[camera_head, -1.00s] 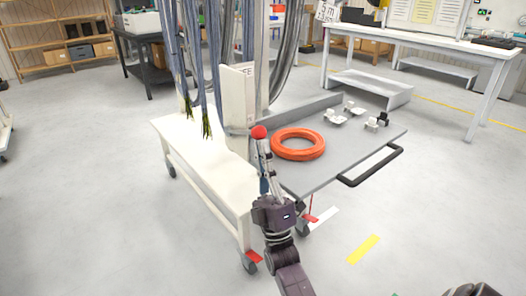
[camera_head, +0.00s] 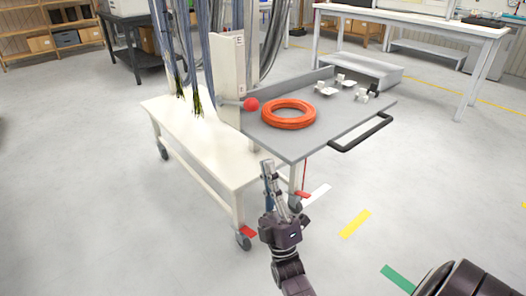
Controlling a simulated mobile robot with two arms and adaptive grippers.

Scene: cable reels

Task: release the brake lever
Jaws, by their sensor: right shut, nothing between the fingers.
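The brake lever shows as a red ball knob (camera_head: 251,104) on a short thin rod. The rod sticks out to the right from the white post (camera_head: 228,80) on the white wheeled stand (camera_head: 212,143). My right gripper (camera_head: 267,163) is shut and empty. Its fingertips point up in the picture, below and slightly right of the knob, with a clear gap between them in the picture. My left gripper is not in view.
A grey cart (camera_head: 295,142) with a black handle (camera_head: 360,134) stands right of the post. It carries an orange coil (camera_head: 288,115) and small white pieces. Blue-grey cables hang left of the post. Red pedals (camera_head: 248,231) sit by the casters. Floor in front is open.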

